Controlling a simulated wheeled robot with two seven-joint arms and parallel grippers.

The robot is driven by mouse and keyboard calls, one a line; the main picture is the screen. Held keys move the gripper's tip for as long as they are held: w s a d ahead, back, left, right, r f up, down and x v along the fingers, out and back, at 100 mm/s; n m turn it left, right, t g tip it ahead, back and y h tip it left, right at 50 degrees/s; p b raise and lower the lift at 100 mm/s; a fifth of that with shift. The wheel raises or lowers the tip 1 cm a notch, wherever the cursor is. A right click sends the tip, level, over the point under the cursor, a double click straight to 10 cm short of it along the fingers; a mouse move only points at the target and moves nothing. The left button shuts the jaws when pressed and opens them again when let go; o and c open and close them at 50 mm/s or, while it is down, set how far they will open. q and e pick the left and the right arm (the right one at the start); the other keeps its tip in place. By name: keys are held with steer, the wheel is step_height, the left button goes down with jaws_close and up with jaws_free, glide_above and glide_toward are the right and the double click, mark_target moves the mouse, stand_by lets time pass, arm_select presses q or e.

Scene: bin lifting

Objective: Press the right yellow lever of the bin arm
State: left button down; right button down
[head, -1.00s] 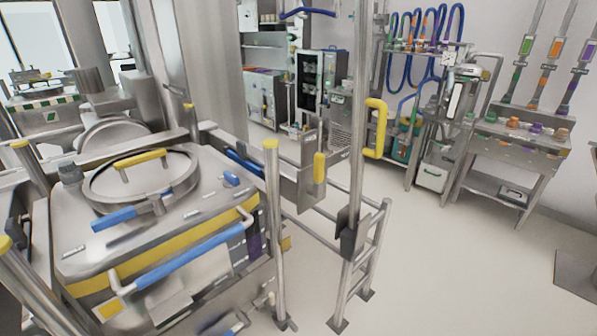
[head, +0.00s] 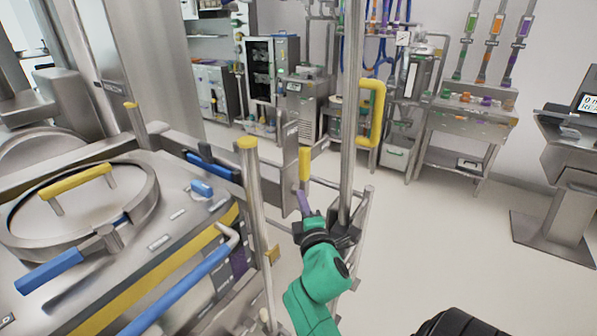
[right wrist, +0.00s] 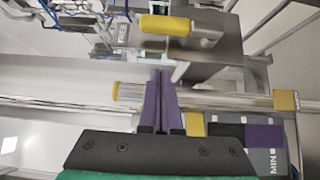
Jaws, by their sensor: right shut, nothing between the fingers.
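A yellow lever (head: 305,164) stands upright on a metal plate at the end of the bin arm (head: 287,172). In the right wrist view the lever (right wrist: 165,25) lies sideways near the top. My right gripper (head: 302,202), with purple fingers on a green arm, is just below the lever in the head view. Its fingers are shut and empty. In the right wrist view the fingertips (right wrist: 160,72) point toward the lever, with a visible gap in the picture. I cannot tell the exact distance in depth. My left gripper is not in view.
A vertical metal pole (head: 350,100) with a yellow handle (head: 372,112) stands right beside my right gripper. A yellow-capped post (head: 250,190) is to its left. The steel bin (head: 150,235) with blue handles fills the lower left.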

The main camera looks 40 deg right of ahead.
steer(key=p, duration=0.2)
glide_toward(301, 171)
steer(key=w+a+r, duration=0.1)
steer(key=w+r, duration=0.1)
steer(key=w, duration=0.3)
steer(key=d, duration=0.1)
steer(key=w+d+p, duration=0.1)
steer(key=d, duration=0.1)
steer(key=shift+r, duration=0.1)
steer(key=shift+d, duration=0.3)
steer(key=shift+w+a+p, duration=0.1)
steer(key=shift+w+p, duration=0.05)
steer(key=shift+p, duration=0.2)
